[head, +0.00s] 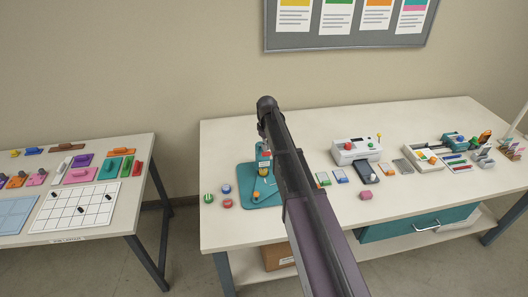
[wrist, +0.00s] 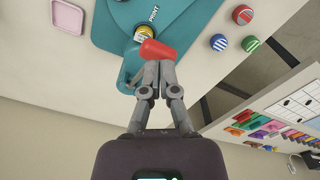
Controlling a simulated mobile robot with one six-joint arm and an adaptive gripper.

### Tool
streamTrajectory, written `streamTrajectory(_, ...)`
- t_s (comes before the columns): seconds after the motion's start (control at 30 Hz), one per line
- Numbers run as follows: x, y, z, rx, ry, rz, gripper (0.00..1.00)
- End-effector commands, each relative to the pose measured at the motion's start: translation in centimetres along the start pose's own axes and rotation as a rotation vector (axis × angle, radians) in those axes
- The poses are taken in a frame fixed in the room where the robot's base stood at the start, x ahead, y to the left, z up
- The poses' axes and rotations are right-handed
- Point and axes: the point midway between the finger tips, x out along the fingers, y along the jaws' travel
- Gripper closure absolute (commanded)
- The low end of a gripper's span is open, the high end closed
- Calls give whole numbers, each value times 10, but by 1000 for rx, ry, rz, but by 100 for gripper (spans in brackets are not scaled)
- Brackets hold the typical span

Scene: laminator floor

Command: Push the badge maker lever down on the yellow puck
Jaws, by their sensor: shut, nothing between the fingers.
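The teal badge maker (head: 262,198) stands at the left part of the right-hand table, partly hidden by my arm. In the wrist view its teal base (wrist: 112,22) bears a "PRINT" label. The yellow puck (wrist: 144,33) sits on the base beside the red lever handle (wrist: 158,50). My gripper (wrist: 153,66) is shut and empty, its fingertips right at the red handle; whether they touch it I cannot tell. In the head view my gripper is over the badge maker, but its fingertips and the lever are not clear.
Green (head: 209,198), blue (head: 226,189) and red (head: 227,203) pucks lie left of the badge maker. A second table (head: 100,236) with coloured pieces stands at left.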

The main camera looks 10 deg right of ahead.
Motion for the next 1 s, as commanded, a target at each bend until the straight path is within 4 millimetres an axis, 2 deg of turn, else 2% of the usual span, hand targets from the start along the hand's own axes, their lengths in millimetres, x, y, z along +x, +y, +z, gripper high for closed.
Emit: streamTrajectory(1.0,38,1,0,1,0,0,100)
